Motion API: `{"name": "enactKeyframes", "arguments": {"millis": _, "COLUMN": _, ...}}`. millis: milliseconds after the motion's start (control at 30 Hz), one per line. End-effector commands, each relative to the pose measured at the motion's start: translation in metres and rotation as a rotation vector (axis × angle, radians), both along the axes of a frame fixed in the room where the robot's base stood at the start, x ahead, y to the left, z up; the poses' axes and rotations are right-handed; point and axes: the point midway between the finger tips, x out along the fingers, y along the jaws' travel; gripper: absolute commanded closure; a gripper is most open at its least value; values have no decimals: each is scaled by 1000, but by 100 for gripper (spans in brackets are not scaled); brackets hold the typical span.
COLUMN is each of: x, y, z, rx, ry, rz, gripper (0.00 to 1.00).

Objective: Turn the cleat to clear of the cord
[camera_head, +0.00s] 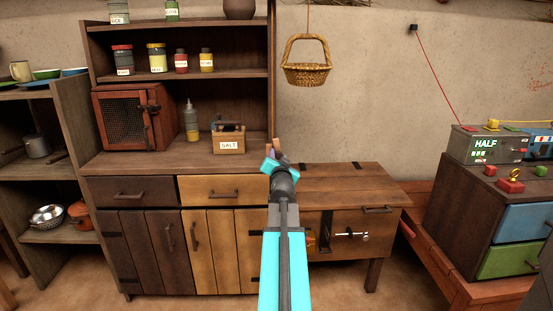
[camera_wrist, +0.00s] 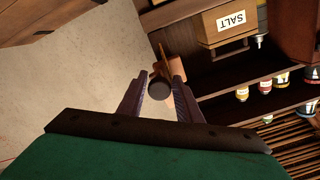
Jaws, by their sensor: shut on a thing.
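My gripper (camera_head: 277,157) reaches up to the right-hand post of the wooden hutch. A small brown wooden piece, apparently the cleat (camera_head: 275,144), shows just above its tip. In the wrist view my gripper (camera_wrist: 160,77) has its two fingers closed in on either side of a dark round knob (camera_wrist: 158,89). The brown wooden cleat (camera_wrist: 164,52) shows behind that knob. A thin cord (camera_head: 308,18) runs straight up from a hanging wicker basket (camera_head: 306,74). I cannot see whether the cord touches the cleat, and the fingers partly hide the cleat.
The hutch (camera_head: 180,83) holds jars, a mesh-door box (camera_head: 123,119), a squeeze bottle (camera_head: 192,124) and a salt box (camera_head: 229,142). A low wooden cabinet (camera_head: 350,177) stands right of my arm. The wall beneath the basket is clear. Coloured drawers (camera_head: 520,222) stand far right.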

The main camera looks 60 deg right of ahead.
Motion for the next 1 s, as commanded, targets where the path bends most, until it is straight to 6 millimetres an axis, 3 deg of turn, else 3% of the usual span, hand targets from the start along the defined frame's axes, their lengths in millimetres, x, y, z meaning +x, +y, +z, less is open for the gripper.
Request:
{"name": "enactKeyframes", "arguments": {"millis": 67, "x": -5, "y": -5, "z": 9, "rx": -13, "ry": -17, "rz": -15, "gripper": 91}}
{"name": "enactKeyframes", "arguments": {"millis": 100, "x": -5, "y": -5, "z": 9, "rx": -13, "ry": -17, "rz": -15, "gripper": 65}}
{"name": "enactKeyframes", "arguments": {"millis": 167, "x": -5, "y": -5, "z": 9, "rx": -14, "ry": -16, "rz": -14, "gripper": 55}}
{"name": "enactKeyframes", "arguments": {"millis": 667, "x": -4, "y": -1, "z": 5, "rx": -11, "ry": -9, "rz": -9, "gripper": 55}}
{"name": "enactKeyframes", "arguments": {"millis": 1000, "x": -16, "y": 17, "z": 4, "rx": -10, "ry": -7, "rz": -8, "gripper": 55}}
